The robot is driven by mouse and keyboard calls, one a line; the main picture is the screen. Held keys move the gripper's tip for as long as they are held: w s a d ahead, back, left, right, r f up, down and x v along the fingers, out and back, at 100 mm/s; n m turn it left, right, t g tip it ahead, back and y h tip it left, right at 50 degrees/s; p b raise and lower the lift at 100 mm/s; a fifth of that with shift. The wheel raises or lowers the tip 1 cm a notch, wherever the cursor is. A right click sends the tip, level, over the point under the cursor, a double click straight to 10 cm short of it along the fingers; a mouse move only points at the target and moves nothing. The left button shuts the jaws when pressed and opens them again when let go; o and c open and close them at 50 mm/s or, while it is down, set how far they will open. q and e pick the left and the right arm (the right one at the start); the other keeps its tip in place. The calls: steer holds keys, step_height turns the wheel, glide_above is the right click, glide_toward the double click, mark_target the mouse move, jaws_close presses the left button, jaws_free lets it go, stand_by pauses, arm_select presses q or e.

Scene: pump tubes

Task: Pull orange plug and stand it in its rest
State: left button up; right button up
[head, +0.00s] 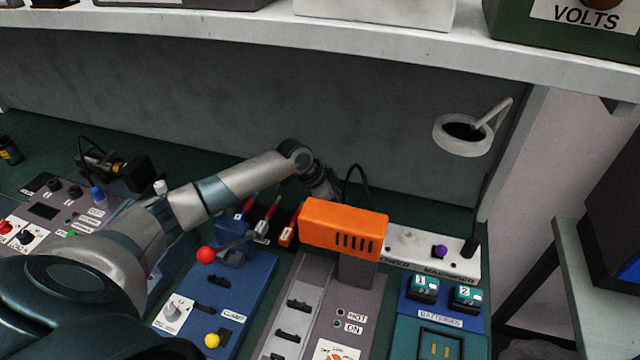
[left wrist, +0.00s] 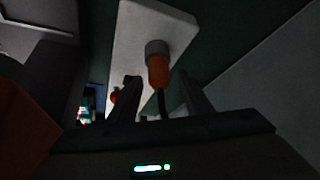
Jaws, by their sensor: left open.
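The orange plug (left wrist: 158,72) shows in the left wrist view, with a grey collar at its far end against a white strip (left wrist: 140,28). A dark cable runs from its near end toward my gripper. My left gripper (left wrist: 160,84) is open, with one dark finger on each side of the plug; I cannot tell whether either touches it. In the head view the plug and my left fingertips are hidden behind an orange housing (head: 343,228). I cannot pick out the plug's rest. My right gripper is not in view.
The white power strip (head: 462,268) carries a purple knob (head: 440,251) and a black plug (head: 470,246). Red and orange tools (head: 288,232) stand left of the housing. A ring lamp (head: 463,136) hangs at right. A shelf edge (head: 300,38) crosses above.

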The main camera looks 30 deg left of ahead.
arm_select(q)
steer(key=b+v, duration=0.3)
steer(key=v, duration=1.1)
steer(key=shift+b, duration=0.3)
steer(key=shift+d+r, duration=0.1)
stand_by(0.6)
